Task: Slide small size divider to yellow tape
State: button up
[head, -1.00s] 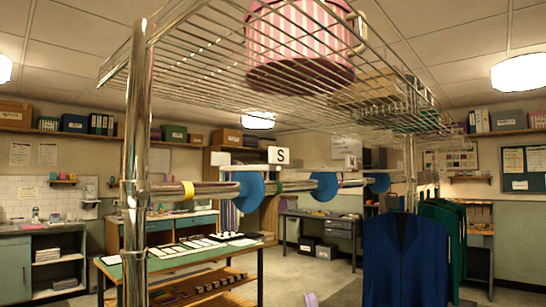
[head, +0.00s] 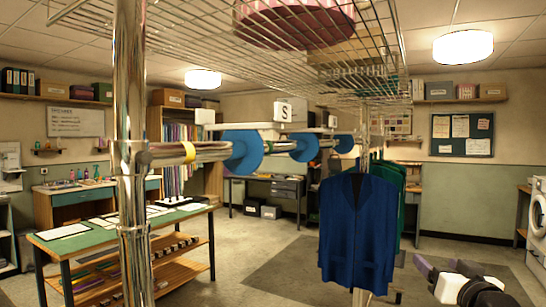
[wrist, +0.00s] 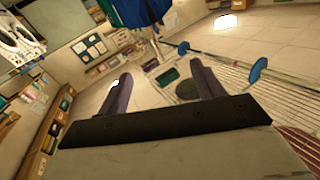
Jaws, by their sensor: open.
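My gripper (head: 446,270) is low at the right in the head view, well away from the rail. In the wrist view my gripper (wrist: 160,86) is open, with nothing between its fingers. Blue discs show at the right there, but I cannot tell which is the small one.
Two more blue dividers (head: 305,149) (head: 345,144) sit farther along the rail. A blue garment (head: 355,225) hangs beyond them. A chrome post (head: 131,190) stands at the left, with a wire shelf (head: 215,45) above. A green-topped table (head: 75,242) is behind the post.

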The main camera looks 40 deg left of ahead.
jog(key=s+a+r+n+g+y, duration=0.3)
jog(key=r+g, duration=0.1)
jog(key=r, duration=0.3)
jog(key=s+a+r+n+g+y, duration=0.3)
jog(key=s+a+r, duration=0.1)
jog(key=r, duration=0.4)
jog(key=n+g, duration=0.8)
jog(key=g, duration=0.3)
send_near(285, 113)
jog(key=shift+h, duration=0.3)
jog(key=p+x, duration=0.1)
jog(key=x, duration=0.3)
jog(key=p+x, duration=0.1)
jog(key=x, duration=0.3)
jog(key=p+x, duration=0.1)
jog(key=x, duration=0.3)
jog(key=shift+a+r, duration=0.15)
jog(key=shift+r, duration=0.1)
jog(key=c, duration=1.4)
jog(key=s+d+b, duration=0.3)
jog(key=s, duration=1)
jog(key=shift+s, duration=0.2)
jog(key=shift+d, duration=0.1)
